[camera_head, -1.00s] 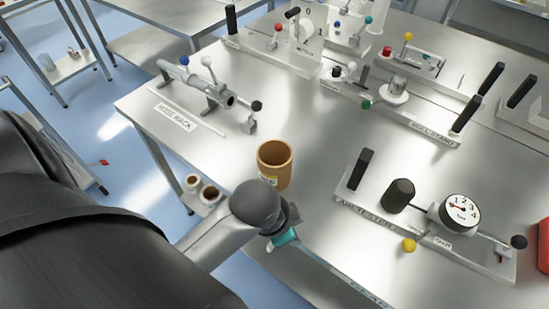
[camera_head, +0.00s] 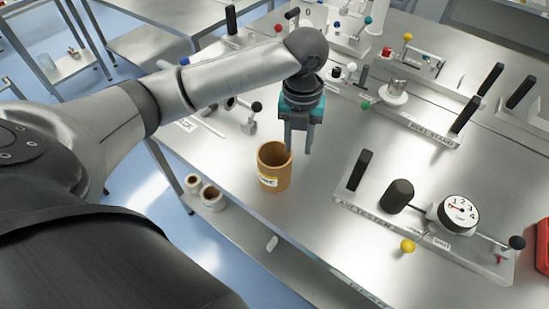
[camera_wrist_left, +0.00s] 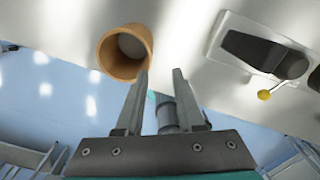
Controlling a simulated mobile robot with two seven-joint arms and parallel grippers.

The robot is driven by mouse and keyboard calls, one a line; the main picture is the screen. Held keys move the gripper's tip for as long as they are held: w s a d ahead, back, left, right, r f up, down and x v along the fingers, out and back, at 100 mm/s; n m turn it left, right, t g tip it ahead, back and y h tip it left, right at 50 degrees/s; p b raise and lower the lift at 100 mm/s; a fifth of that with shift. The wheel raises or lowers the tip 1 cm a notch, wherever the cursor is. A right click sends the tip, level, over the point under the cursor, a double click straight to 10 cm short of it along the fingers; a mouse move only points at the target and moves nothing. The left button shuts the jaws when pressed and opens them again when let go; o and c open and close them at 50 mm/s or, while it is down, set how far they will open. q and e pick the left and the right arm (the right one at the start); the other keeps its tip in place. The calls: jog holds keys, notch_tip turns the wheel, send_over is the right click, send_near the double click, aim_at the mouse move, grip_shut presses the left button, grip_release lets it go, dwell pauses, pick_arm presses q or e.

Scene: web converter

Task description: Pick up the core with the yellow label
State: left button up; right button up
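A brown-orange hollow core (camera_head: 275,166) stands upright on the steel table near its front edge. A pale yellowish label (camera_head: 268,181) shows low on its side. My left gripper (camera_head: 298,152) points down just beyond and to the right of the core's rim in the head view. Its two fingers are apart with nothing between them. In the left wrist view the core (camera_wrist_left: 126,53) shows its open end, beyond and left of the gripper (camera_wrist_left: 160,74). I cannot tell whether the left finger touches the core. My right gripper is not in view.
An air tester (camera_head: 430,220) with gauge and knobs stands right of the core. A roll stand (camera_head: 420,125) and a core rack (camera_head: 212,112) stand farther back. More cores (camera_head: 212,198) sit on a lower shelf. The table between core and air tester is mostly clear.

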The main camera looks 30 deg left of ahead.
aim_at(274, 164)
pick_arm(q)
jog(key=shift+m, duration=0.4)
jog(key=f, duration=0.5)
jog(key=a+f, duration=0.1)
jog(key=f, duration=0.2)
jog(key=shift+w+a+f+b, duration=0.1)
jog(key=shift+w+f+b, duration=0.1)
jog(key=shift+b, duration=0.2)
jog(key=shift+a+f, duration=0.15)
jog(key=shift+f, duration=1.3)
jog(key=shift+a+f, duration=0.15)
jog(key=shift+f, duration=1.3)
jog(key=shift+c, duration=0.3)
jog(key=shift+w, duration=0.1)
grip_shut()
